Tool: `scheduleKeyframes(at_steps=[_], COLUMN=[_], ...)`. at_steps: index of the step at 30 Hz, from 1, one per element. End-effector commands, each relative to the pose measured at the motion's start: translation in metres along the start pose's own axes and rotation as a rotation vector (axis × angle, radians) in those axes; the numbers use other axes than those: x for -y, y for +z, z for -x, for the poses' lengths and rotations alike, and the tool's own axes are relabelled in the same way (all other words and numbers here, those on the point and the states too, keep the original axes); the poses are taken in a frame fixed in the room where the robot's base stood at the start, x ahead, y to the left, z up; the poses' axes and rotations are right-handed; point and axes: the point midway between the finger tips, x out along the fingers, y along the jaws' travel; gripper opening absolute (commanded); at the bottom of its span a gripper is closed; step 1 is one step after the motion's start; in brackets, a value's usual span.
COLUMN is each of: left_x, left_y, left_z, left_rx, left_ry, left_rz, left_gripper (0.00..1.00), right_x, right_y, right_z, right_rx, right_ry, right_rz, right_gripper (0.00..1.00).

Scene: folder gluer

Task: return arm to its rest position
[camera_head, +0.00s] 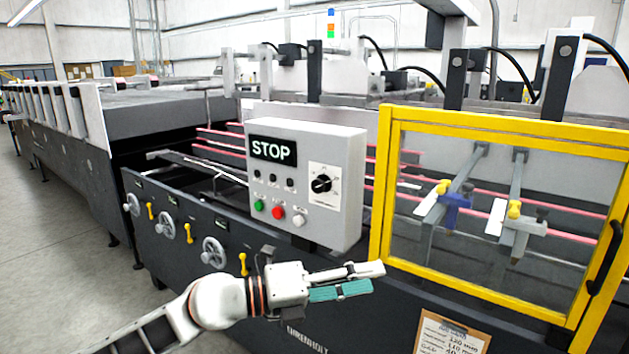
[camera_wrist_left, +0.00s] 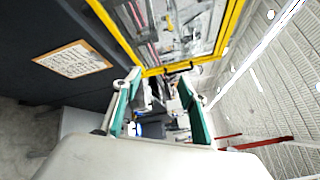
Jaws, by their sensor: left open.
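My left gripper (camera_head: 345,280) is in front of the machine, below the grey control box (camera_head: 305,180). Its arm comes in from the lower left, stretched to the right. In the left wrist view the two fingers of the left gripper (camera_wrist_left: 160,105) stand apart with green pads and nothing between them. The gripper is apart from the box. My right gripper does not show.
A yellow-framed clear guard door (camera_head: 480,117) with a black handle (camera_head: 604,257) is at the right. A clipboard (camera_head: 450,334) hangs below it. Handwheels (camera_head: 214,252) and yellow levers line the machine's dark side. The floor (camera_head: 60,250) at the left is clear.

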Motion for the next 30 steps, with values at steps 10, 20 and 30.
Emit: scheduleKeyframes(at_steps=[10,20,30], left_x=[-0.036,-0.155,-0.289], left_y=[-0.018,-0.055,-0.194], left_z=[0.036,0.121,0.24], left_rx=[0.296,0.701,1.145], left_ry=[-0.252,-0.293,-0.151], left_rz=[0.61,1.175,1.702], left_gripper=[0.42,0.42,0.42], right_x=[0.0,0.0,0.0], right_y=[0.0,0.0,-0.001], right_z=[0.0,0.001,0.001], right_rx=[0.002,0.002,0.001], right_ry=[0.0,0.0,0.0], right_rz=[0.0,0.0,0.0], right_gripper=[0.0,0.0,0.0])
